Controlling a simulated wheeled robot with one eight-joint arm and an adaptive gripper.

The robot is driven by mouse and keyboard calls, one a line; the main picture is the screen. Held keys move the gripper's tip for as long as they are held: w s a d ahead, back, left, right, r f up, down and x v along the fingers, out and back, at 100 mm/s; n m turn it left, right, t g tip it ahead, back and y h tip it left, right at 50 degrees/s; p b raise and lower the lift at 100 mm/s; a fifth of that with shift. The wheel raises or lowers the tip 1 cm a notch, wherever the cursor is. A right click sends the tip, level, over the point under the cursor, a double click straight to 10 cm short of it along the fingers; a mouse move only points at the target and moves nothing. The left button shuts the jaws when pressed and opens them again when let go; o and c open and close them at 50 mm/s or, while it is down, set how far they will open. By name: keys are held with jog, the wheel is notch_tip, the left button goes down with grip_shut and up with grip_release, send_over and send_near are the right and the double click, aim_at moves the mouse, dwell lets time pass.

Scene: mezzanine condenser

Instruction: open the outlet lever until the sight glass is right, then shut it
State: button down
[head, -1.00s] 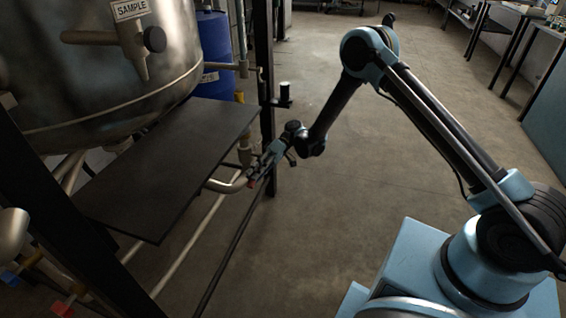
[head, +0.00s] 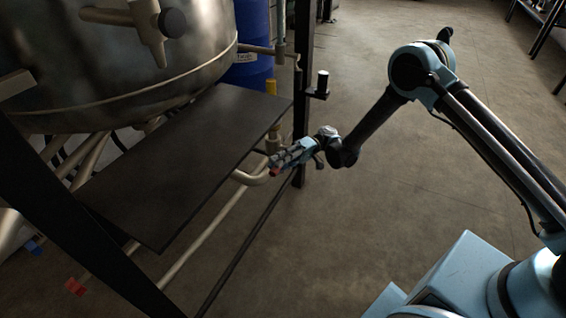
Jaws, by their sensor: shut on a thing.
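My gripper (head: 280,165) is at the end of my outstretched arm, beside the bent pale pipe (head: 250,180) under the right edge of the dark plate. It is shut on what looks like the outlet lever (head: 275,172), of which only a small red end shows at the fingertips. The fingers hide the rest of the lever, so its angle cannot be told.
A large metal vessel (head: 120,65) hangs above the dark plate (head: 190,150). A blue drum (head: 252,45) stands behind a dark post (head: 300,100). Red (head: 74,286) and blue (head: 33,247) pipe ends are at lower left.

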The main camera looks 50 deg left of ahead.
jog(key=shift+w, duration=0.2)
jog(key=c, duration=1.4)
grip_release()
jog(key=shift+d+r, duration=0.1)
jog(key=w+f, duration=0.1)
jog(key=w, duration=1.1)
jog(key=shift+f, duration=0.1)
